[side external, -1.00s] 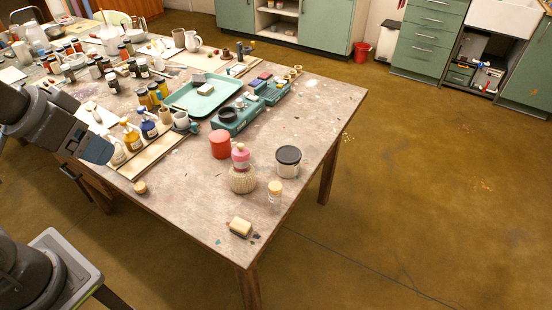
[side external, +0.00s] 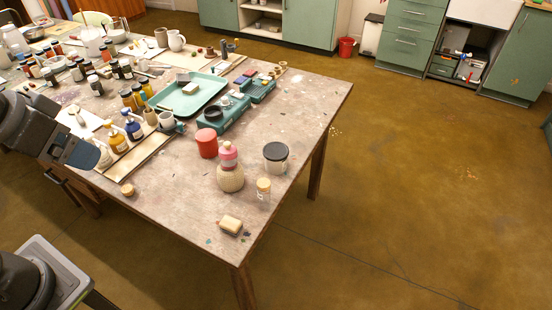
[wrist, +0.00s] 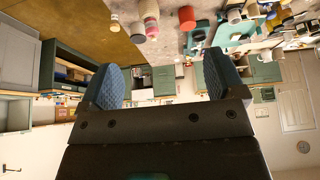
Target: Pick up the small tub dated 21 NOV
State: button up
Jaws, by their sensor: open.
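No date reading 21 NOV is legible in any view, so I cannot tell which container carries it. In the side view, a white tub with a black lid (side external: 276,158), a red tub (side external: 207,143) and a small clear jar with a cork-coloured top (side external: 263,189) stand on the near half of the table. My gripper (side external: 84,152) is at the left, over the table's left edge and apart from these containers. The wrist view is upside down; there my gripper (wrist: 165,62) shows two blue pads spread apart with nothing between them. The red tub (wrist: 187,17) shows at the top.
A pink-topped bottle (side external: 230,170) stands among the tubs. A cream block (side external: 231,224) lies near the front corner. A green tray (side external: 205,84) lies behind. The table's right side is mostly clear.

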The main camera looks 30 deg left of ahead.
jog(key=shift+o, duration=0.9)
jog(key=w+d+r+m+g, duration=0.1)
jog(key=w+r, duration=0.1)
jog(key=w, duration=0.4)
jog(key=w+d+r+m, duration=0.1)
jog(key=w+r+m, duration=0.15)
jog(key=w, duration=0.35)
jog(key=m+g+h, duration=0.1)
jog(key=m+g, duration=0.3)
jog(key=m, duration=0.4)
send_over(275, 150)
jog(key=a, duration=0.2)
notch_tip(275, 150, down, 20)
jog(key=f, duration=0.3)
jog(key=d+f, duration=0.1)
jog(key=f, duration=0.5)
jog(key=shift+w+d, duration=0.1)
jog(key=shift+d, duration=0.1)
jog(key=shift+d+f, duration=0.2)
jog(key=shift+f, duration=1.15)
jog(key=shift+d+f, duration=0.2)
jog(key=shift+f, duration=1.15)
jog(key=shift+r, duration=0.1)
jog(key=c, duration=0.9)
